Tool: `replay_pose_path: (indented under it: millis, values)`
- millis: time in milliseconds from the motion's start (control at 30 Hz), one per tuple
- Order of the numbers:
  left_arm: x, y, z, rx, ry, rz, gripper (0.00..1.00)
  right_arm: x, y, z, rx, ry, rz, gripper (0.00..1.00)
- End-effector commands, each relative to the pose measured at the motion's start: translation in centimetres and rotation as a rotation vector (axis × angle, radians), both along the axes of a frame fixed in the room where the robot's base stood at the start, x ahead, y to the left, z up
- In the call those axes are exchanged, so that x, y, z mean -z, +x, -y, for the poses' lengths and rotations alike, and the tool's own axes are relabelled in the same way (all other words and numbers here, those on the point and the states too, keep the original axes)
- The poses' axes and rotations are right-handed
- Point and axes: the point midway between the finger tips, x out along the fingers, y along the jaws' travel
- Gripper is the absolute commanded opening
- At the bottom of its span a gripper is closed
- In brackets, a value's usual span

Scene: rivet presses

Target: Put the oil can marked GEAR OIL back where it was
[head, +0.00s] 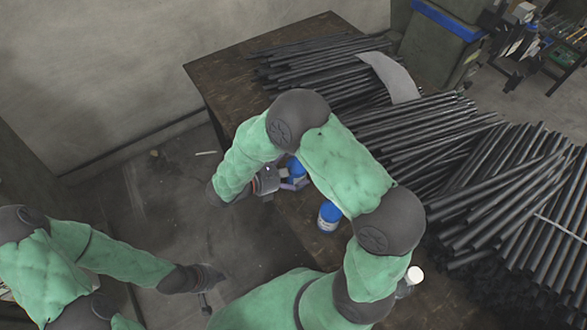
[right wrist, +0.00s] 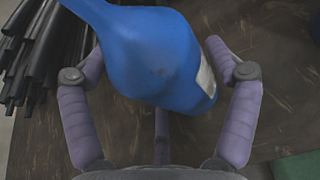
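A blue can (head: 297,172) stands on the brown table by my right gripper (head: 284,184), partly hidden by my right arm. In the right wrist view a blue can (right wrist: 160,60) with a pale label edge lies between the spread fingers of my right gripper (right wrist: 157,55). A gap shows on its right side, so the gripper looks open around it. A second blue can (head: 329,216) with a pale label stands nearer on the table. No label is readable, so I cannot tell which is marked GEAR OIL. My left gripper (head: 207,282) hangs over the floor, its fingers too small to judge.
Dark rods (head: 420,140) lie in large piles over the table's (head: 225,85) back and right. A grey sheet (head: 392,77) lies on them. A white-capped container (head: 413,275) stands at the front, partly behind my arm. The floor (head: 160,220) left of the table is mostly clear.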

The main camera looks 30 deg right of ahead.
Motion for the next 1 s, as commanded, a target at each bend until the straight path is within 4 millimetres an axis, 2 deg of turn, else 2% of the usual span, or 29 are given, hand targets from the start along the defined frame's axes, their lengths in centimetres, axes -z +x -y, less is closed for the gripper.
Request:
replay_pose_path:
  millis: [467,567,1000]
  values:
    - [-0.1,0.0,0.0,0.000,0.000,0.000,0.00,-0.3,0.0,-0.2,-0.001,0.000,0.000,1.00]
    - [-0.8,0.0,0.0,0.000,0.000,0.000,0.00,-0.9,0.0,-1.3,-0.003,-0.001,0.000,1.00]
    - [-4.3,0.0,0.0,0.000,0.000,0.000,0.00,-4.2,-0.6,-8.9,-0.003,-0.001,0.000,1.00]
